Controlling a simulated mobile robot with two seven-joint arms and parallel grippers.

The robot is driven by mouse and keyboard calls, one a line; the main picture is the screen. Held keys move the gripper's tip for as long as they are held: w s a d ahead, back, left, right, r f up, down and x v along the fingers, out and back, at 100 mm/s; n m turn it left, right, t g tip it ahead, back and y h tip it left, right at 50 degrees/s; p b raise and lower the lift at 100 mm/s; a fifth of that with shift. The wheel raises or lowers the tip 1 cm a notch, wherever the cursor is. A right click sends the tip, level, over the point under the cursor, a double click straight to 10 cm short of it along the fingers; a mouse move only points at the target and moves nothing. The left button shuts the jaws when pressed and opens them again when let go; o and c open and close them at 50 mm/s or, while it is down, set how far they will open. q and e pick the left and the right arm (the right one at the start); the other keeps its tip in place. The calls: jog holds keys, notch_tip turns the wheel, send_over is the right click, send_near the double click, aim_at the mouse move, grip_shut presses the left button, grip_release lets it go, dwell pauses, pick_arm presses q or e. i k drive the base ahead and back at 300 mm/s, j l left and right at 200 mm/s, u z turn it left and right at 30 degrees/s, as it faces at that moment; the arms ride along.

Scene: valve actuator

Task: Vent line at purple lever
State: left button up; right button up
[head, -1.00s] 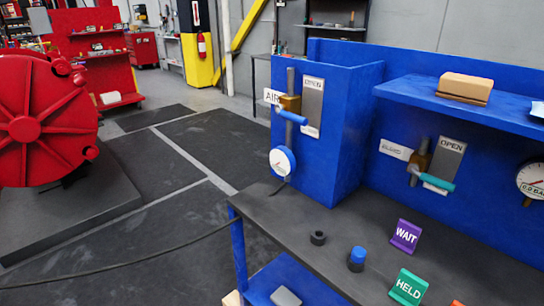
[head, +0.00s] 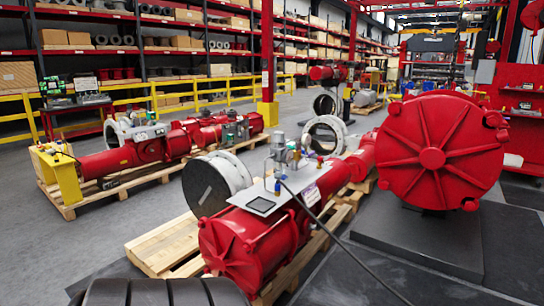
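No purple lever can be made out in the head view. A red valve actuator (head: 245,245) lies on a wooden pallet in the middle foreground. A grey plate (head: 262,200) on top of it carries small fittings (head: 285,155), and their handles are too small to tell apart. A dark hose (head: 345,246) runs from the fittings to the lower right. Neither of my grippers is in view.
A large red ribbed housing (head: 440,150) stands on a dark plinth (head: 415,238) at the right. Another red actuator (head: 165,145) lies on a pallet at the left. Yellow railings (head: 130,90) and loaded shelves stand behind. Grey floor (head: 100,235) is open at the lower left.

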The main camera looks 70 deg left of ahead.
aim_at(311, 154)
jog(key=u, duration=1.95)
jog(key=i+l+u, duration=0.25)
jog(key=i+l, duration=1.25)
jog(key=i, duration=0.2)
